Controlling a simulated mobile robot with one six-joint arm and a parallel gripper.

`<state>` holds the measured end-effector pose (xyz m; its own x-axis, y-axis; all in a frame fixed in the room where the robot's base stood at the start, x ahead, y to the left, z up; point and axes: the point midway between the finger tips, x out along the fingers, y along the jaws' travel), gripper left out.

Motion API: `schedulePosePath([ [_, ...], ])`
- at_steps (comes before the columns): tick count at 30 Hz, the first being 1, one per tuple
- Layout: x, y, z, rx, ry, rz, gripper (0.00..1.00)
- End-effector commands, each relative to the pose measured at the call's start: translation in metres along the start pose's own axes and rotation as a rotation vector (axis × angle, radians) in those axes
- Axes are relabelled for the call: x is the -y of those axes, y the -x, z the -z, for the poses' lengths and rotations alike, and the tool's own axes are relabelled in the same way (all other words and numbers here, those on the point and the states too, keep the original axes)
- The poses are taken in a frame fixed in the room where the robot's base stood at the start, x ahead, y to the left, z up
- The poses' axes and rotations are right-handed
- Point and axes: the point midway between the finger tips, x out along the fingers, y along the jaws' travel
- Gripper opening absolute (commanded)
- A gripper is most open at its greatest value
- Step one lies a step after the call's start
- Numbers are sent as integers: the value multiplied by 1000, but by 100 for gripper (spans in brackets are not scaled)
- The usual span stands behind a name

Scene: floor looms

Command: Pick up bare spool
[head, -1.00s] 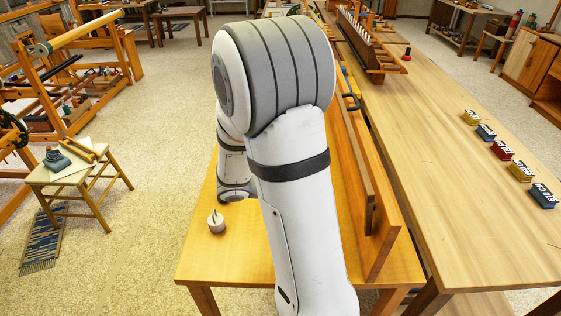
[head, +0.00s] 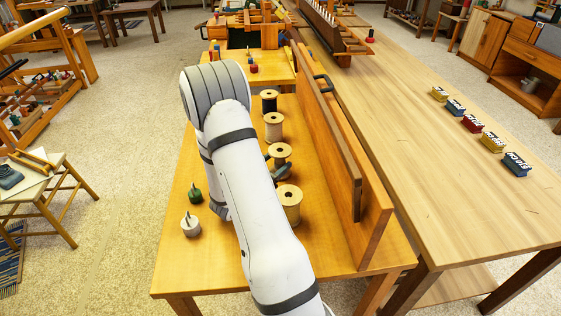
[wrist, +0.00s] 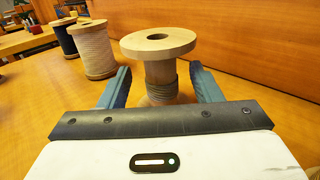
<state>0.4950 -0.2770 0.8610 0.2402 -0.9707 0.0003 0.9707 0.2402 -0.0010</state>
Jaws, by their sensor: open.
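A wooden spool (wrist: 160,68) with a pale top flange and a thin barrel stands upright on the orange table. Its upper barrel is bare wood; a darker olive-brown band, perhaps a little thread, shows lower down. My gripper (wrist: 161,82) is open, with one blue-grey finger on each side of this spool, and gaps show beside the barrel. The spool's foot is hidden behind my gripper body. In the head view the same spool (head: 280,150) is third from the far end of the row, with my fingers low beside it.
Beyond it stand a cream-wound spool (head: 273,127) and a black-wound spool (head: 268,102). A nearer tan spool (head: 289,205) stands close by. An upright wooden board (head: 340,150) runs along the right. Green (head: 195,194) and whitish (head: 190,225) pegged items sit at left.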

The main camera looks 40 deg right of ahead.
Motion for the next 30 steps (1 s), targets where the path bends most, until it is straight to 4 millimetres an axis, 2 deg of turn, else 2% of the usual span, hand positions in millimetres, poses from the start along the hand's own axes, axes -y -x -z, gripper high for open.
schedulePosePath([
  [1,1,-8,-1,0,-1,4,58],
  [5,1,-21,0,0,-1,3,58],
  [13,1,-24,0,0,-1,3,58],
  [30,1,-24,0,0,-1,4,11],
])
